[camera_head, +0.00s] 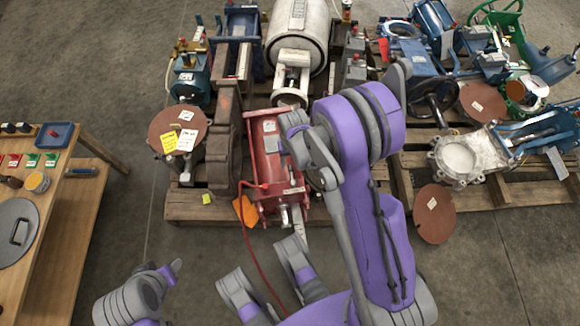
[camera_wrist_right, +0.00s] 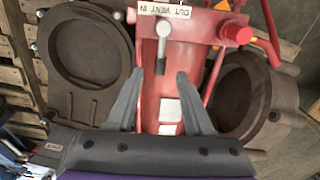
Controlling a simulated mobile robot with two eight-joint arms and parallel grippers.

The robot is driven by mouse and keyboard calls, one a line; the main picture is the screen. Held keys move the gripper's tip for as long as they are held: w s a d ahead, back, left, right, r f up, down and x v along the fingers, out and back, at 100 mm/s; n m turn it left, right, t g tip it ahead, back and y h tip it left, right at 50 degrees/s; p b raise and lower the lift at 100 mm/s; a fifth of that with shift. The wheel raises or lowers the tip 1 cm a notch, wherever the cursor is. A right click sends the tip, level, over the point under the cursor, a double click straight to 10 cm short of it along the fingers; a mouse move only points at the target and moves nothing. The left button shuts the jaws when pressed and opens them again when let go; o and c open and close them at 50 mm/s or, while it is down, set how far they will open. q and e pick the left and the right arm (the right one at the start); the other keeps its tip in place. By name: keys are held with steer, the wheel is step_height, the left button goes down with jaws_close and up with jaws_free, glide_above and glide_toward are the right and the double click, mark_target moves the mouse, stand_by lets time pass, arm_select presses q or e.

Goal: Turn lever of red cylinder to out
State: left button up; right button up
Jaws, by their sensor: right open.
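The red cylinder (camera_head: 272,160) lies on the front of the middle pallet, with a red hose running from it. In the right wrist view its red body (camera_wrist_right: 185,55) bears a white label (camera_wrist_right: 170,10) with OUT, VENT and IN, upside down. Just below the label a light grey lever (camera_wrist_right: 162,45) with a dark end lines up with the cylinder. My right gripper (camera_wrist_right: 158,92) is open, its fingers over the cylinder and below the lever, apart from it. In the head view my right arm hides part of the cylinder. Parts of my left arm show at bottom left; its jaws are unclear.
A dark round flange (camera_wrist_right: 85,55) and a brown ring (camera_wrist_right: 250,95) flank the cylinder. A wooden workbench (camera_head: 65,235) stands at the left. The right pallet (camera_head: 510,190) carries blue valves.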

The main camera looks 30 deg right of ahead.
mark_target(291, 169)
step_height(291, 169, down, 4)
steer(key=shift+f+b, duration=0.1)
steer(key=shift+b, duration=0.35)
jaws_close()
stand_by(1.2)
